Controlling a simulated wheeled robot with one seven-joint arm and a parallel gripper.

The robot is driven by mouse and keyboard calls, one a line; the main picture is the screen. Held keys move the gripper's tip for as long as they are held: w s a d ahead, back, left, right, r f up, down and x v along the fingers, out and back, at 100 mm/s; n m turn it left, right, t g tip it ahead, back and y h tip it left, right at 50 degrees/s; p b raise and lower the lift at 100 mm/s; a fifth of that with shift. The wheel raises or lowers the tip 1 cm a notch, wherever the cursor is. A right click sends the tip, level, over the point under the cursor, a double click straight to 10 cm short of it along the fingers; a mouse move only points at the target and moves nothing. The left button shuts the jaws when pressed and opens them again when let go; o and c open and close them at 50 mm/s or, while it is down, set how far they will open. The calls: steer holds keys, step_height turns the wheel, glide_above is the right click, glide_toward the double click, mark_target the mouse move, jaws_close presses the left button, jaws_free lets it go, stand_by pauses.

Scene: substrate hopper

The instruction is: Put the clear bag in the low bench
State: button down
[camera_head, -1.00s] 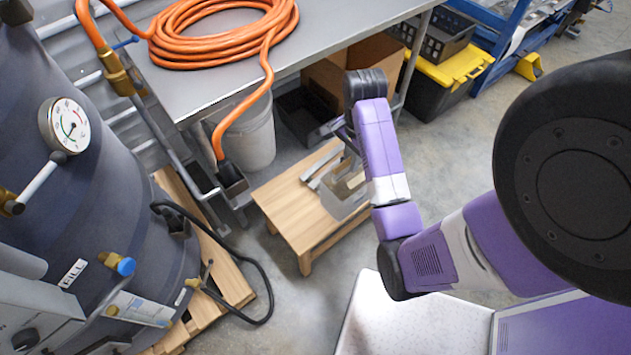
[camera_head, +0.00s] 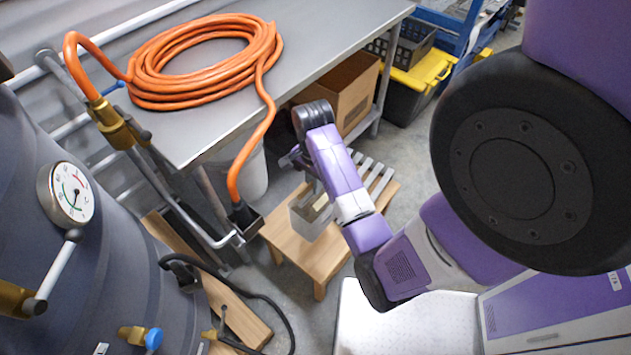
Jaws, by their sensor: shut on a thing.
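The low bench (camera_head: 318,262) is a small light-wood bench with a slatted part at its back right, on the floor in front of the metal table. The clear bag (camera_head: 308,222) is a see-through, greyish shape, seen over the bench's left-middle part. My gripper (camera_head: 297,160) is at the end of my purple arm, just above the bag, and is shut on it. The fingertips are mostly hidden by the wrist and arm. I cannot tell whether the bag's underside touches the bench top.
A metal table (camera_head: 300,55) carries a coiled orange hose (camera_head: 205,60), whose end hangs down left of the bench. A grey tank (camera_head: 110,260) with a gauge stands at left. A bucket (camera_head: 252,170) and a cardboard box (camera_head: 352,95) are under the table.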

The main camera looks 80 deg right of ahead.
step_height(320, 180, down, 15)
steer(key=shift+r+b, duration=0.15)
steer(key=shift+b, duration=0.2)
stand_by(0.3)
steer(key=c, duration=1.5)
jaws_free()
steer(key=shift+f, duration=0.2)
steer(key=shift+r, duration=0.1)
